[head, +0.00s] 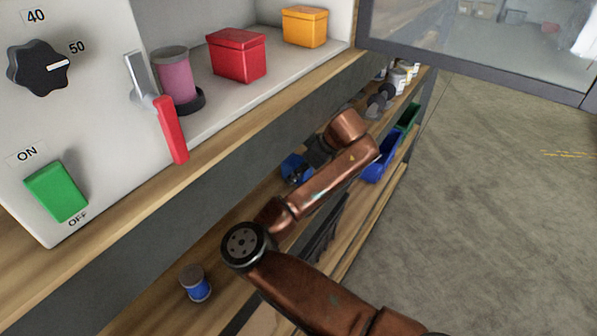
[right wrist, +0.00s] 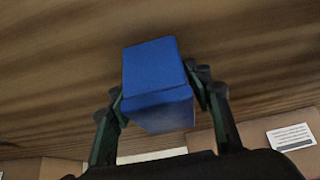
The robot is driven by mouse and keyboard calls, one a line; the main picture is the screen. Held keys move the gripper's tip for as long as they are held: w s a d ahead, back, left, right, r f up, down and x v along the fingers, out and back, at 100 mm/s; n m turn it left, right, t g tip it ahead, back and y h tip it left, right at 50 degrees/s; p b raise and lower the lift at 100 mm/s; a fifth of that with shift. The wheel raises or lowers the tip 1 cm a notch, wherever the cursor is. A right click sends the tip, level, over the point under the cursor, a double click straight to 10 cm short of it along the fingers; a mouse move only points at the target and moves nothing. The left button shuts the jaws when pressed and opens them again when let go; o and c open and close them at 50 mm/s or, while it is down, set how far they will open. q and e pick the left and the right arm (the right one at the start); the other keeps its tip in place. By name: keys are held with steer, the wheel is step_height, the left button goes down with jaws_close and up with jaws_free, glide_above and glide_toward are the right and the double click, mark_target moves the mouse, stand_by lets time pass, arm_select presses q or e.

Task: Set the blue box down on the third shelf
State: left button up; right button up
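The blue box (right wrist: 155,80) sits between the two fingers of my right gripper (right wrist: 160,95) in the right wrist view. The fingers press against its sides, and a wooden surface fills the view behind it. In the head view the blue box (head: 295,168) shows small, partly hidden by my right gripper (head: 312,156). It is over the lower wooden shelf (head: 225,285), under the upper worktop. Whether the box touches the wood cannot be told. My left gripper is not in view.
A blue spool (head: 195,283) stands on the lower shelf, front left. Blue (head: 382,158) and green bins (head: 408,117) sit farther along. Above, a red box (head: 237,55), yellow box (head: 305,26) and pink spool (head: 176,75) stand in the machine.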

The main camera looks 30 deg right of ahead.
steer(key=shift+o, duration=1.1)
steer(key=shift+r, duration=0.1)
steer(key=shift+r+p, duration=0.25)
steer(key=shift+p, duration=0.05)
steer(key=v, duration=0.7)
steer(key=shift+s, duration=0.2)
